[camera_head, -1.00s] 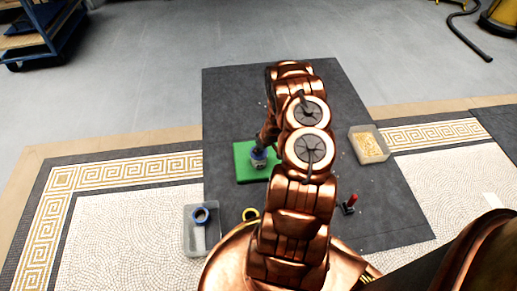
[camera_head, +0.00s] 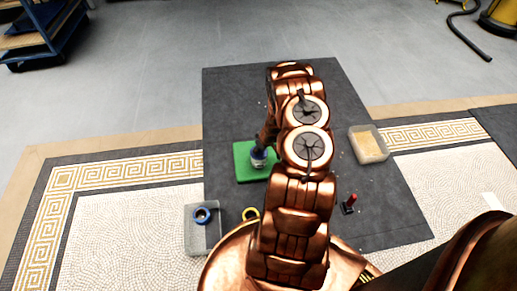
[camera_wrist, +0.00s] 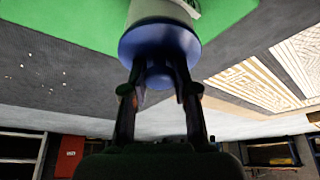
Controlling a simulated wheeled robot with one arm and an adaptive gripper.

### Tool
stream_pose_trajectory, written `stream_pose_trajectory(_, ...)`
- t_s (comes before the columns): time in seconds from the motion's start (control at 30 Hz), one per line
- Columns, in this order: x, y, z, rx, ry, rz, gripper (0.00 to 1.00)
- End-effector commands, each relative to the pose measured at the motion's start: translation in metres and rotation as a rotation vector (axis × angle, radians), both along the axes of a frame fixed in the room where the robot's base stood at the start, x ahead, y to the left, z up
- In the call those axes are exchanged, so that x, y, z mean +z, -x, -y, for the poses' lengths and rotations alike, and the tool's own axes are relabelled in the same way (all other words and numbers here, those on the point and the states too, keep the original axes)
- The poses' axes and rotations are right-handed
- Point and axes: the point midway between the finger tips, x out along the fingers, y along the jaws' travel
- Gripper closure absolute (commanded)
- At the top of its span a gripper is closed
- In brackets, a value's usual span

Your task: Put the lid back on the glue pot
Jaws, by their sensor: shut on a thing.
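The glue pot (camera_head: 258,164) is a small pale pot standing on a green mat (camera_head: 243,173). Its blue lid (camera_wrist: 160,42) is at the top of the pot, and the pale pot body (camera_wrist: 168,9) shows just beyond it in the wrist view. My gripper (camera_wrist: 160,82) is shut on the lid's blue knob, one finger on each side. The lid looks in line with the pot and close against it. I cannot tell whether it is fully seated. In the head view my arm hides part of the mat's right side.
A clear tray (camera_head: 214,240) holding a blue-rimmed round item (camera_head: 202,215) is at left. A tray with yellowish contents (camera_head: 384,152) is at right. A small red-handled tool (camera_head: 350,204) stands on the dark panel (camera_head: 230,100). The panel's far part is mostly clear.

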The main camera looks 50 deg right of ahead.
Motion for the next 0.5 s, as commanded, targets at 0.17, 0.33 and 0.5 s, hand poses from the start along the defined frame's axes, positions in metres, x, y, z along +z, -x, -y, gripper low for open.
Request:
stream_pose_trajectory(0.17,0.0,0.0001,0.0,0.0,0.0,0.0,0.6)
stream_pose_trajectory(0.33,0.0,0.0001,0.0,0.0,0.0,0.0,0.42)
stream_pose_trajectory(0.5,0.0,0.0001,0.0,0.0,0.0,0.0,0.42)
